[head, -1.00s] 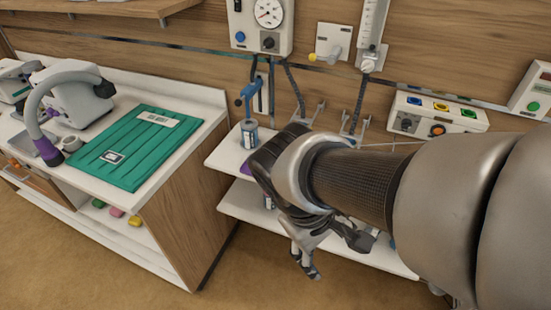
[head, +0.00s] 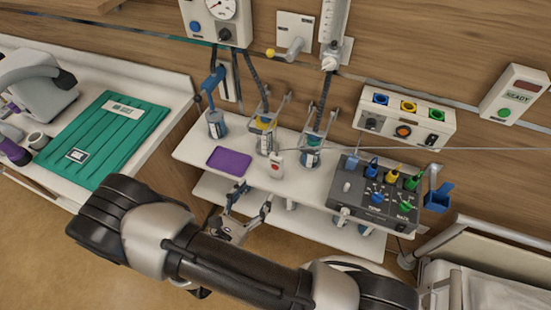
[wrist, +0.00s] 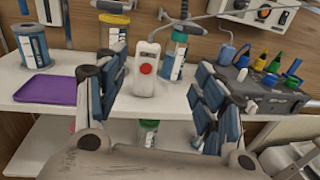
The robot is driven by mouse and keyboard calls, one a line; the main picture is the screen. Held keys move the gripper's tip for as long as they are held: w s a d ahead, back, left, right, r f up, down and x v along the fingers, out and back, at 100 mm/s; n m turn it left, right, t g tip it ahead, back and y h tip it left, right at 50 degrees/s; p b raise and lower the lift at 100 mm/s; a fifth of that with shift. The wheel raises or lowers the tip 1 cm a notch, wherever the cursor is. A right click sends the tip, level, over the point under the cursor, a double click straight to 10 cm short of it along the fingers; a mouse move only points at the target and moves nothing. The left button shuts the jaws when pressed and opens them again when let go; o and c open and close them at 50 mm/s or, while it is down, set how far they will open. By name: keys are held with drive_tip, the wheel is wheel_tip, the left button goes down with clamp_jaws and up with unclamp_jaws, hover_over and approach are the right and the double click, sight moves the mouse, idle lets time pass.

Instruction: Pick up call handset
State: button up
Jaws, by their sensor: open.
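The call handset (head: 276,165) is white with a red button and stands upright near the front of the white shelf (head: 300,188). In the wrist view the handset (wrist: 146,70) is in the middle, between the two fingers of my gripper (wrist: 148,88) as pictured. My gripper (head: 246,204) is open and empty in front of the shelf edge. In the head view it is to the left of and nearer than the handset, apart from it. The handset's lower end is partly close to the shelf edge; its back is hidden.
A purple tray (head: 229,161) lies left of the handset. Blue-labelled canisters (head: 311,156) stand behind it. A dark box with coloured plugs (head: 376,198) stands to the right. A lower shelf (head: 330,230) sits beneath.

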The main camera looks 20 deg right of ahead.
sight(275, 158)
drive_tip(key=shift+n+t+y, duration=0.5)
drive_tip(key=shift+n+t, duration=0.1)
drive_tip(key=shift+n, duration=0.1)
drive_tip(key=x, duration=0.5)
drive_tip(key=f+b+x, duration=0.1)
drive_tip(key=x, duration=1)
drive_tip(key=shift+w+f, duration=0.35)
drive_tip(key=shift+w, duration=0.1)
clamp_jaws()
